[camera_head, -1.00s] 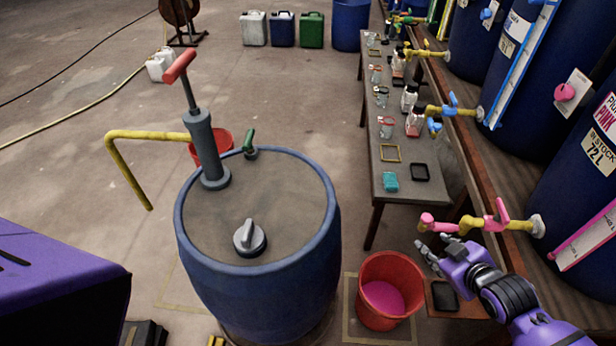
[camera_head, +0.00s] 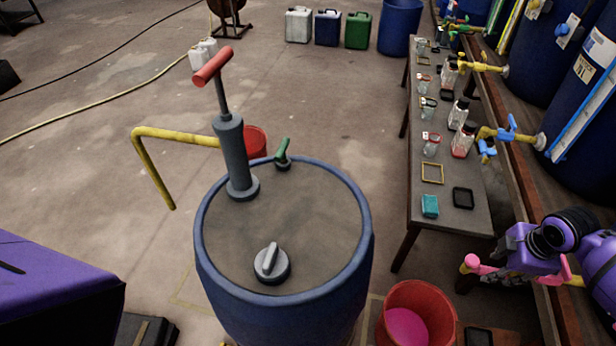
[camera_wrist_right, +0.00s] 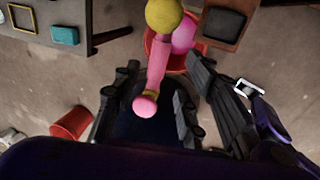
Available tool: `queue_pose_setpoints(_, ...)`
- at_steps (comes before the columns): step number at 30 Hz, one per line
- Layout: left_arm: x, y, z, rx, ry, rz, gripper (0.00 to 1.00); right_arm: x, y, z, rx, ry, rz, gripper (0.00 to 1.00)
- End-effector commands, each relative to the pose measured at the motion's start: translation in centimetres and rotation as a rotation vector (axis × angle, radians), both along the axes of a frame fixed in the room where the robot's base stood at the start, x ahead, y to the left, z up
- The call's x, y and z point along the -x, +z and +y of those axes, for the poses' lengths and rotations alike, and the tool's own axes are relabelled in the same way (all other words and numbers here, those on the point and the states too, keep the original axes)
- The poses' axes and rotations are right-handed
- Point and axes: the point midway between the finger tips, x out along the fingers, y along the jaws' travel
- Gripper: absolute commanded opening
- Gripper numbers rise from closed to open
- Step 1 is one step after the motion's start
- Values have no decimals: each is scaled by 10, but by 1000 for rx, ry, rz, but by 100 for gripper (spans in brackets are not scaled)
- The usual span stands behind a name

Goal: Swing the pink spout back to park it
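The pink spout (camera_head: 486,266) has a yellow joint and sticks out from the tap at the right edge of the head view. A pink tap handle (camera_head: 563,270) shows beside it. My right gripper (camera_head: 497,282) is at the spout, partly hidden by its own wrist. In the right wrist view the pink spout (camera_wrist_right: 150,85) lies between the fingers of my right gripper (camera_wrist_right: 165,80), which are spread, with gaps on both sides. A red bucket (camera_head: 432,293) holding pink liquid (camera_head: 407,326) stands below. My left gripper is not in view.
A blue drum (camera_head: 285,320) with a hand pump (camera_head: 233,150) and yellow pipe stands at centre. A narrow bench (camera_head: 450,215) with jars, frames and a teal sponge (camera_head: 430,206) runs along the right. Large blue vats line the right edge. The floor at left is mostly open.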

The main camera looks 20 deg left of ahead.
Motion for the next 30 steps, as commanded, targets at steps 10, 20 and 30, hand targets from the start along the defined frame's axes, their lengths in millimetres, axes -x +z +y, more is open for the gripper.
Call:
queue_pose_setpoints(10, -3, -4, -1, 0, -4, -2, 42, -9, -41, 2, 0, -1, -2, 39)
queue_pose_setpoints(20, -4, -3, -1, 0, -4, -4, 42, -9, -42, 1, -1, -1, -3, 34)
queue_pose_setpoints(30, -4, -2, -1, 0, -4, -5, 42, -9, -42, 1, -1, -2, -3, 0)
